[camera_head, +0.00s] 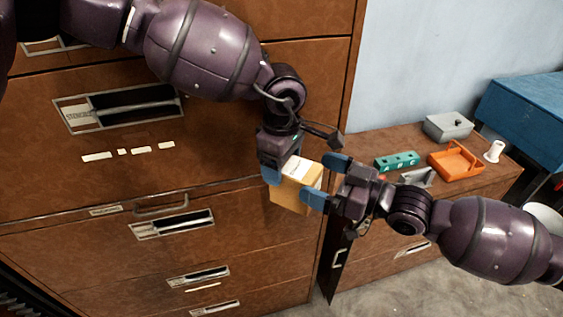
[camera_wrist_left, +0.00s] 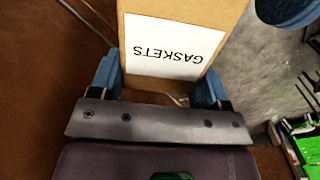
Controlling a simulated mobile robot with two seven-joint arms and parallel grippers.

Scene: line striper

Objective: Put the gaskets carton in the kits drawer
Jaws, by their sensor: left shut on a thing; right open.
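The gaskets carton (camera_head: 288,194) is a tan box with a white label, held in the air in front of the brown cabinet. My left gripper (camera_head: 284,174) is shut on it from above. In the left wrist view the carton (camera_wrist_left: 185,12) sits between the two blue fingers (camera_wrist_left: 157,85), with its GASKETS label facing the camera. My right gripper (camera_head: 324,180) is open close to the carton's right side; I cannot tell whether it touches. The cabinet's drawer fronts (camera_head: 60,175) have label holders and recessed pulls. I cannot read which drawer is kits.
A low brown counter (camera_head: 385,143) at right holds a green block (camera_head: 397,161), an orange tray (camera_head: 455,161), a grey box (camera_head: 447,126) and a white spool (camera_head: 494,151). A blue box (camera_head: 525,110) stands at the far right. Grey floor (camera_head: 400,292) shows below.

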